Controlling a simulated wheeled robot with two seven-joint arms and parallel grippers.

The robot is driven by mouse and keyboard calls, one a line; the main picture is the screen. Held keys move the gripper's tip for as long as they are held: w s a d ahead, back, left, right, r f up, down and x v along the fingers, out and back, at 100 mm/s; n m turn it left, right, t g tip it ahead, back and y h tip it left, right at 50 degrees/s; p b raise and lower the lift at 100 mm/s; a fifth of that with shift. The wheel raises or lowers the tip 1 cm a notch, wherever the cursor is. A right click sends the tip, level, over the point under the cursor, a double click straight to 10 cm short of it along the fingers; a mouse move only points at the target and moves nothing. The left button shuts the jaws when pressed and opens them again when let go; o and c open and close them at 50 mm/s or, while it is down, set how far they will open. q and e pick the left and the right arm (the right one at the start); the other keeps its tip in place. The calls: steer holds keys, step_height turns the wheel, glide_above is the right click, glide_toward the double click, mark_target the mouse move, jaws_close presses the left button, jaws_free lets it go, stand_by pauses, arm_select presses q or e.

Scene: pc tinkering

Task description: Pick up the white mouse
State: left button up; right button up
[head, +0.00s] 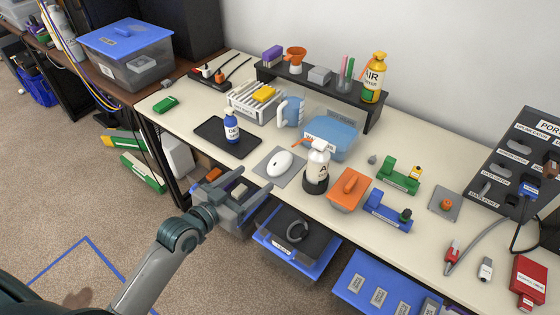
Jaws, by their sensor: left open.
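The white mouse (280,163) lies on a grey mouse pad (268,177) near the front edge of the table (330,222). My left gripper (256,196) is in front of the table edge, below and a little left of the mouse in the picture. It is open, with its fingers pointing toward the table, and nothing shows between them. It is apart from the mouse. My right gripper is not in view.
A blue bottle (232,128) stands on a dark mat (213,142) to the left. Blue-rimmed bins (322,266) sit below the table front.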

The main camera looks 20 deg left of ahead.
mark_target(273, 166)
arm_select(q)
steer(key=x, duration=0.5)
steer(key=shift+w+d, duration=0.1)
steer(key=shift+w, duration=0.1)
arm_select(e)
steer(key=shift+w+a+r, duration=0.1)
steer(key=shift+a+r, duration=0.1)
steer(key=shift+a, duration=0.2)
arm_select(q)
steer(key=shift+w+f, duration=0.1)
steer(key=shift+w, duration=0.05)
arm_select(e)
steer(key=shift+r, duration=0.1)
arm_select(q)
steer(key=shift+w+d+p, duration=0.15)
steer(key=shift+w+p, duration=0.1)
steer(key=shift+p, duration=0.1)
steer(key=shift+p+x, duration=0.3)
steer(key=shift+x, duration=1.9)
steer(key=shift+s+d+f, duration=0.1)
steer(key=shift+s+f, duration=0.05)
steer(key=shift+f, duration=0.05)
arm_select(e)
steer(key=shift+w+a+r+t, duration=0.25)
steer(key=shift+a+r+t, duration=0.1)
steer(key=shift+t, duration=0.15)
arm_select(q)
steer(key=shift+c, duration=0.5)
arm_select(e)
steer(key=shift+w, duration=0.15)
